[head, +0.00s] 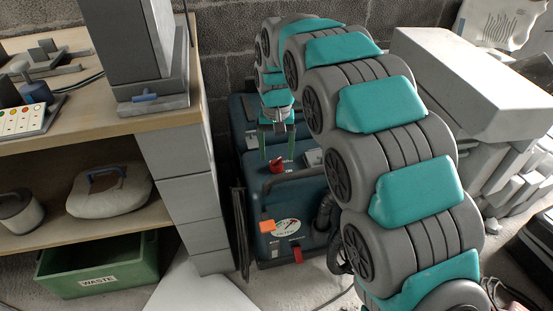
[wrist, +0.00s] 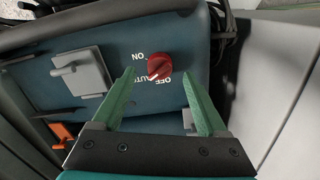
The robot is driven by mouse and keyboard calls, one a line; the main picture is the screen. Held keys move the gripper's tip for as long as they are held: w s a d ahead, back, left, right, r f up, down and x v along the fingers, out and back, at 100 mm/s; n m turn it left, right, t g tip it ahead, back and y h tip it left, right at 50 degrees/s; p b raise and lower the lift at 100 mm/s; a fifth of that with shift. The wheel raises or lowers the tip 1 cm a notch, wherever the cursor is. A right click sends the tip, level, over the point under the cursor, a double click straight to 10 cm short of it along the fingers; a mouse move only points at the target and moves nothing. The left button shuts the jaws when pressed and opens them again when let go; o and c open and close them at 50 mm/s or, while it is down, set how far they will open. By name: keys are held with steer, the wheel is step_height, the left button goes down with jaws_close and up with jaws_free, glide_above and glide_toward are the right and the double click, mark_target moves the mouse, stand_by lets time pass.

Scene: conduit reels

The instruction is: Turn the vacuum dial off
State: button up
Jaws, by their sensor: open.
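The vacuum (head: 290,190) is a dark blue box-shaped machine standing on the floor beside the shelf. Its red dial (head: 277,166) is on the top panel and also shows in the wrist view (wrist: 159,67). White ON, AUTO and OFF lettering surrounds the dial there, upside down. A pale mark on the dial's lower edge seems to face the AUTO and OFF side; I cannot tell exactly which. My gripper (head: 277,140) has green fingers pointing down above the dial. In the wrist view my gripper (wrist: 158,75) is open, with the dial between and just beyond the fingertips, apparently untouched.
A grey latch (wrist: 82,72) sits left of the dial in the wrist view. The vacuum has a dark handle (head: 295,180), a round gauge (head: 286,228) and an orange tab (head: 267,226). A wooden shelf (head: 100,125) stands left, and a green WASTE bin (head: 100,265) below.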

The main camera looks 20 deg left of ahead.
mark_target(276, 160)
steer(key=shift+f, duration=1.6)
jaws_close()
